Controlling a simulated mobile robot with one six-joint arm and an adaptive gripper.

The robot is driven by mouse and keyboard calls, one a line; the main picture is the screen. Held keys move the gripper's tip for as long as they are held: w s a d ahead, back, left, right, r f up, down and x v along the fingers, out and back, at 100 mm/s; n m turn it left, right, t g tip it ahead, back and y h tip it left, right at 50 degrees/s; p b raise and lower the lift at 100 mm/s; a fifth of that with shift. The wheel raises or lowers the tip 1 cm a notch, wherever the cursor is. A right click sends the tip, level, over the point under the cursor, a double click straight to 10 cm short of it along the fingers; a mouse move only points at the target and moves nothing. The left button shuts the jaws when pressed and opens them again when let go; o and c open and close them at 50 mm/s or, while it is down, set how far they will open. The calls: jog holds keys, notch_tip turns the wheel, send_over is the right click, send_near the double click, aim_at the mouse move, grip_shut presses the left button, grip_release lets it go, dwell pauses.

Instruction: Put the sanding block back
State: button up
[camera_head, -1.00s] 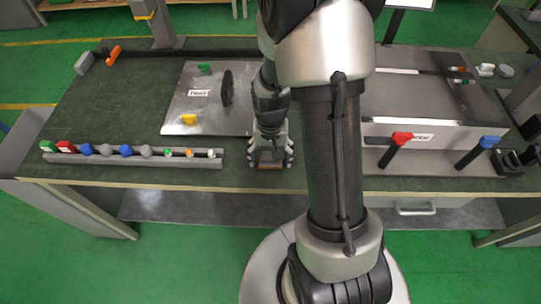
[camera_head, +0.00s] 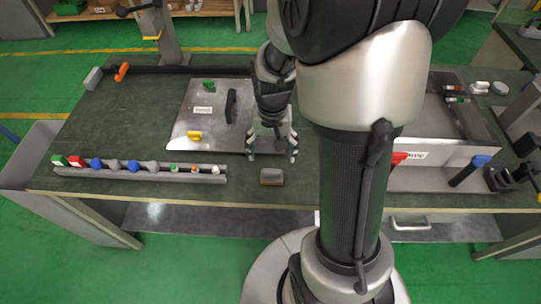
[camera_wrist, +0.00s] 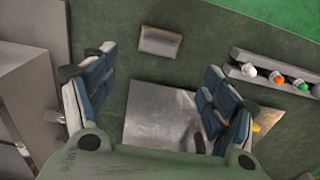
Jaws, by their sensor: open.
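A small grey-brown block (camera_head: 271,177), which looks like the sanding block, lies on the green bench top near its front edge. It also shows in the wrist view (camera_wrist: 160,42), grey with an orange-brown edge, clear of both fingers. My gripper (camera_head: 272,150) is open and empty, behind the block in the head view and apart from it. In the wrist view the two finger pairs of my gripper (camera_wrist: 155,95) are spread wide with nothing between them at their level.
A metal plate (camera_head: 180,140) with a green and a yellow clamp lies behind left. A grey rail (camera_head: 140,174) holding several coloured knobs runs along the front left. A metal fixture (camera_head: 430,180) with red and blue handles stands right. The bench between rail and block is clear.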

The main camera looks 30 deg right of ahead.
jog(key=s+a+r+n+t, duration=0.2)
jog(key=s+a+r, duration=0.3)
jog(key=r, duration=0.4)
jog(key=s+a+r+n+t, duration=0.2)
jog(key=s+a+r+n, duration=0.2)
jog(key=s+r, duration=0.4)
jog(key=shift+s+a+r+n+t, duration=0.3)
jog(key=shift+a+r+n, duration=0.1)
jog(key=shift+a+r, duration=0.4)
jog(key=shift+w, duration=0.1)
